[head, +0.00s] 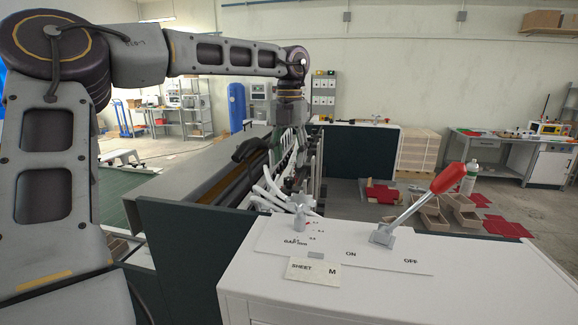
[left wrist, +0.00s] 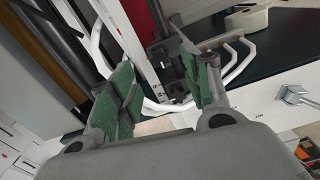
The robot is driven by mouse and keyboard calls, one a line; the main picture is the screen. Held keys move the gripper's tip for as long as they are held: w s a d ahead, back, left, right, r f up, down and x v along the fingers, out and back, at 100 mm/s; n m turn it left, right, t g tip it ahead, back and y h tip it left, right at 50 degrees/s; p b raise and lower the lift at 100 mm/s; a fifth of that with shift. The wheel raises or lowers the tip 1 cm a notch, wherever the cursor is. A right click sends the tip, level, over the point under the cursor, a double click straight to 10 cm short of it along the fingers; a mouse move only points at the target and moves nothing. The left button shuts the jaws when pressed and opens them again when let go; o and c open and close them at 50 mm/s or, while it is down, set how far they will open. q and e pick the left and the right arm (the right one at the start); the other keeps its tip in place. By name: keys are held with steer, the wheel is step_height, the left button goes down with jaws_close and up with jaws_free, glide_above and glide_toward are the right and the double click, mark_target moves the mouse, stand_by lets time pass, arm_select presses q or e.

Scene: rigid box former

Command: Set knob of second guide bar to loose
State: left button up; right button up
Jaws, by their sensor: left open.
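My left gripper (head: 291,122) hangs down over the far part of the machine in the head view, where its fingers are small and hard to make out. In the left wrist view my left gripper (left wrist: 155,68) is open, with green pads on both fingers. A dark bracket with a small clamp-like part (left wrist: 175,88) shows between and beyond the fingers, apparently on a guide bar; contact cannot be told. My right gripper is out of view.
White curved rods (head: 268,190) stick out near the machine's front. A white control housing (head: 350,275) carries a red-handled lever (head: 435,190) and a small gap dial (head: 302,212). Brown box trays (head: 435,217) and red sheets (head: 505,228) lie on the right.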

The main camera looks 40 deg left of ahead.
arm_select(q)
steer(key=shift+r, duration=1.15)
